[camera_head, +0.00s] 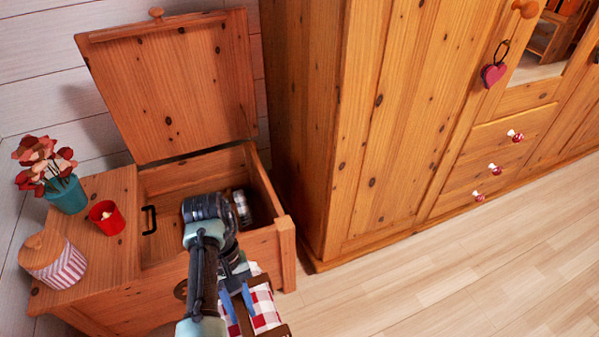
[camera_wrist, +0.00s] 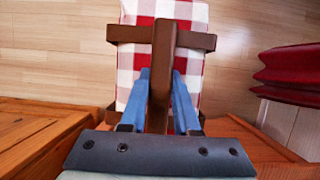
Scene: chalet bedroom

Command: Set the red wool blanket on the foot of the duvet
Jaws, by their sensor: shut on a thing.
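My gripper (camera_wrist: 160,105) has blue fingers shut on the brown handle of a red-and-white checked bundle (camera_wrist: 190,12). The bundle has brown straps across it. I cannot tell whether it is the red wool blanket; no plain red blanket is clearly seen. In the head view my gripper (camera_head: 238,299) and the checked cloth (camera_head: 264,308) are at the bottom, in front of the open wooden chest (camera_head: 285,240). My arm hides part of both chest and bundle. The duvet is not in view.
A wardrobe (camera_head: 385,120) stands right. A red thing (camera_wrist: 290,65) lies right of the bundle.

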